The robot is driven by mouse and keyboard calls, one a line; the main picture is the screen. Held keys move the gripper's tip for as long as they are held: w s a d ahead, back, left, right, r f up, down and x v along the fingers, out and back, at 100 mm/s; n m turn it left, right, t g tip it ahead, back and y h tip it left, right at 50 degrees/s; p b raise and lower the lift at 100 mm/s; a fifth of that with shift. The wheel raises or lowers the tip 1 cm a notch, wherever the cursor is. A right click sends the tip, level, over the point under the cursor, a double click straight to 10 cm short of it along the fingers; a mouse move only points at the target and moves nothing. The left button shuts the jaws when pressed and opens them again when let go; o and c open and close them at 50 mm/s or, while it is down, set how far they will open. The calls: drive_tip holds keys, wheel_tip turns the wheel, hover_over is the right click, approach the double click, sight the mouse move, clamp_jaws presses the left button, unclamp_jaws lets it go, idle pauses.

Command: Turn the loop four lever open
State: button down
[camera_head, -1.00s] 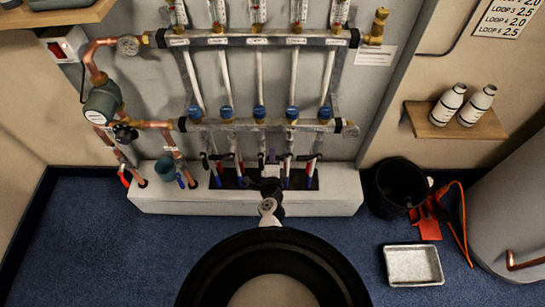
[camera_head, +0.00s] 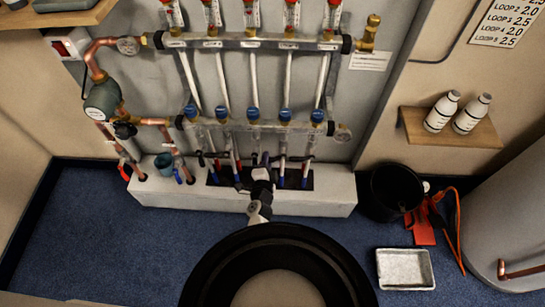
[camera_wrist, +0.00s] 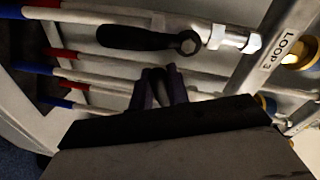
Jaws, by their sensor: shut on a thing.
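My gripper (camera_head: 262,164) is at the lower valve row, in front of the third and fourth pipes from the left. In the wrist view its dark purple fingers (camera_wrist: 160,88) are close together across the pipe row. They are shut on the loop four lever, which my fingers and hand mostly hide, so its angle cannot be told. Beside them in the wrist view, a black lever (camera_wrist: 138,38) lies roughly along its pipe. The manifold bar (camera_wrist: 278,48) there reads "LOOP 3".
A white plinth (camera_head: 330,200) runs under the pipes. Other pipes with black levers stand close on both sides. A black bucket (camera_head: 396,190), an orange-red tool (camera_head: 424,228) and a metal tray (camera_head: 405,268) are on the blue floor at right. Two white bottles (camera_head: 442,111) stand on a shelf.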

drive_tip(key=d+f+n+t+h+b, duration=0.1)
drive_tip(key=d+n, duration=0.4)
drive_tip(key=n, duration=0.8)
drive_tip(key=shift+d+f+h+b, duration=0.4)
drive_tip(key=shift+f+b, duration=0.05)
drive_tip(key=shift+f, duration=0.95)
drive_tip(key=shift+w+t, duration=0.1)
drive_tip(key=shift+t, duration=0.2)
drive_tip(key=c, duration=1.4)
unclamp_jaws()
drive_tip(key=shift+s+f, duration=0.1)
drive_tip(key=shift+s, duration=0.1)
